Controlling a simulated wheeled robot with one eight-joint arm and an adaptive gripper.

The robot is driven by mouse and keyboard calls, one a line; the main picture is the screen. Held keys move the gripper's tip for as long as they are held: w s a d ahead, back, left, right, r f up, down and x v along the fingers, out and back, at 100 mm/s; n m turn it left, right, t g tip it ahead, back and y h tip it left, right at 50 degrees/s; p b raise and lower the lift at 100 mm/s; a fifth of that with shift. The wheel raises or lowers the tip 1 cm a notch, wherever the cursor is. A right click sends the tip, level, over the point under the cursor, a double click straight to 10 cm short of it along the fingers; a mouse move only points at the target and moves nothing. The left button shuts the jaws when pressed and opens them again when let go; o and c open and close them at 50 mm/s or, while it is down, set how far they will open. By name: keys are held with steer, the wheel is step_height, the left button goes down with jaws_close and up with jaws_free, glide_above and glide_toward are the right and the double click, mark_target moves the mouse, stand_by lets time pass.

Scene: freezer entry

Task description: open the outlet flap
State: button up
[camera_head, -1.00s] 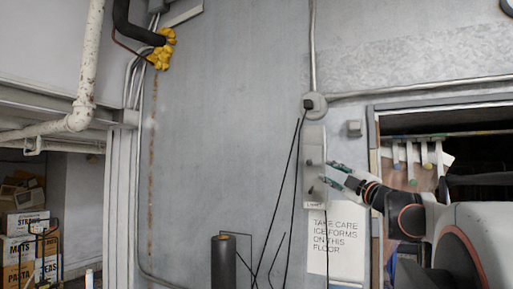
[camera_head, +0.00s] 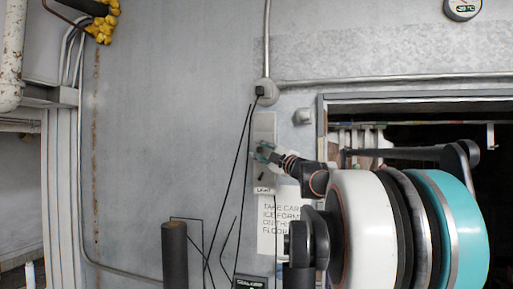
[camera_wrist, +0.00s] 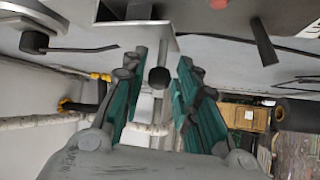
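A narrow grey metal panel (camera_head: 264,125) is fixed to the wall, with a "LIGHT" label near its lower end. I cannot pick out the outlet flap surely; a thin bent metal plate (camera_wrist: 148,31) at the top of the wrist view may be it. My gripper (camera_head: 262,153) is in front of the panel's middle and hides part of it. In the wrist view the teal fingers (camera_wrist: 159,95) are apart. A dark round knob (camera_wrist: 159,78) shows between them, with gaps on both sides. Whether it is within finger depth is unclear.
A black lever (camera_wrist: 264,42) sticks out beside the bent plate. A warning sign (camera_head: 275,225) hangs below the panel, partly behind my arm. A door opening (camera_head: 430,130) is on the right. Thin black cables (camera_head: 240,170) run down left of the panel. Bare wall lies farther left.

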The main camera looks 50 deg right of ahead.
steer(key=shift+w+d+r, duration=0.1)
steer(key=shift+w+r, duration=0.1)
steer(key=shift+w, duration=0.4)
jaws_close()
